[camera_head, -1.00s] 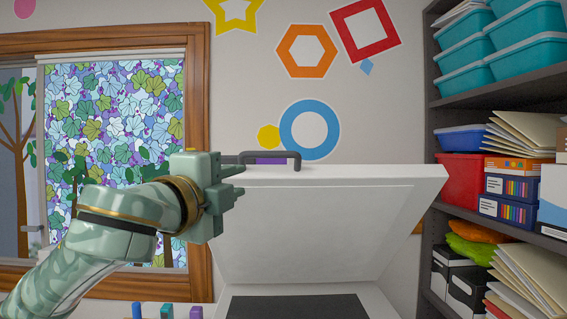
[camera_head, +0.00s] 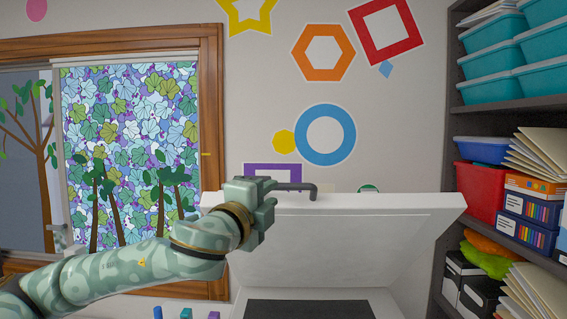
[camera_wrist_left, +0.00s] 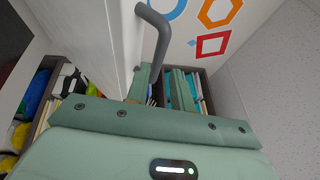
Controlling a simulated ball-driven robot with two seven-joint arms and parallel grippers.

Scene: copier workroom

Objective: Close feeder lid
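The white feeder lid (camera_head: 340,245) stands raised, tilted up over the dark glass bed (camera_head: 308,308) of the copier. A grey bar handle (camera_head: 297,187) sits at the lid's top edge. In the left wrist view the handle (camera_wrist_left: 157,38) comes down close to my fingers, and the lid (camera_wrist_left: 95,40) fills the upper left. My left gripper (camera_head: 270,196) is at the left end of the handle and hides part of it. Its two fingers (camera_wrist_left: 161,90) are apart, with the handle's lower part near the gap; contact cannot be told. My right gripper is not in view.
A dark shelf (camera_head: 505,103) with teal bins (camera_head: 495,77), a red box (camera_head: 480,192) and papers stands to the right. A wood-framed window (camera_head: 212,120) is behind my left arm. Small coloured objects (camera_head: 186,313) show at the lower left. The wall above the lid is clear of obstacles.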

